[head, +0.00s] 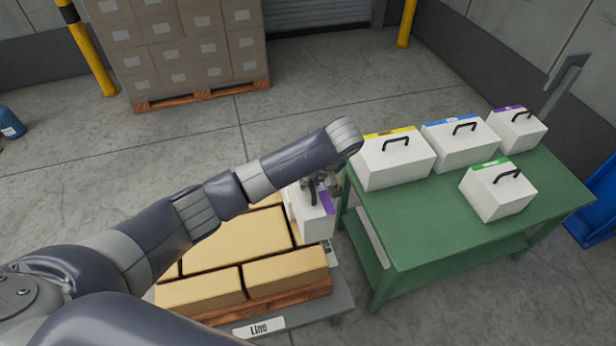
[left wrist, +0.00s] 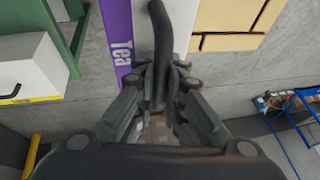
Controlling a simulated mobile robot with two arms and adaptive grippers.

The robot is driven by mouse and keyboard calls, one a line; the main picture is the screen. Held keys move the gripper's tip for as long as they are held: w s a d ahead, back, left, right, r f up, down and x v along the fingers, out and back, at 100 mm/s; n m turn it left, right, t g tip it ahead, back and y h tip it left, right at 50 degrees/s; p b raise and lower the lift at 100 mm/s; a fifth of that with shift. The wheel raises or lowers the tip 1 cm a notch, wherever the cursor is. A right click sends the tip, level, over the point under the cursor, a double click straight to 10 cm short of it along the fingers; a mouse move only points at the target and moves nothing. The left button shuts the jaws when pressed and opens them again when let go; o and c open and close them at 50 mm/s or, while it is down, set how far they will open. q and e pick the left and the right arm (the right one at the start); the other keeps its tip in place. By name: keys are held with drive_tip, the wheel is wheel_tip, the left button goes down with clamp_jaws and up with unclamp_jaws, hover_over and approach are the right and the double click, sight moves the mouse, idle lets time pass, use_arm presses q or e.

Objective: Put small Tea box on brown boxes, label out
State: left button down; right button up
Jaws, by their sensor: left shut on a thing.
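My left gripper (head: 320,190) is shut on the black handle (left wrist: 160,50) of a white box with a purple strip, the Tea box (head: 298,213). In the left wrist view the strip (left wrist: 118,45) reads "Tea" and lies on the side toward the green table. The brown boxes (head: 235,243) lie on a pallet, left of and in front of the Tea box in the head view. The Tea box is at their back right corner, partly hidden by my arm and gripper. I cannot tell whether it rests on anything. My right gripper is not in view.
A green table (head: 430,235) stands to the right with white handled boxes striped yellow (head: 395,160), blue (head: 460,143), purple (head: 517,130) and green (head: 497,190). A tall carton stack (head: 180,50) stands behind on a pallet. Grey floor is open between.

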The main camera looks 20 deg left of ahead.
sight(309, 196)
use_arm(q)
drive_tip(key=shift+f+b, duration=0.8)
drive_tip(key=shift+f, duration=1.15)
drive_tip(key=shift+f+b, duration=0.9)
drive_tip(key=shift+f, duration=1)
drive_tip(key=shift+f+b, duration=1.9)
drive_tip(key=shift+f, duration=1.6)
wheel_tip(309, 196, down, 4)
drive_tip(key=shift+r+b, duration=0.1)
drive_tip(key=shift+b, duration=1.05)
drive_tip(key=shift+f, duration=0.45)
drive_tip(key=c, duration=1.6)
unclamp_jaws()
drive_tip(key=shift+s, duration=0.1)
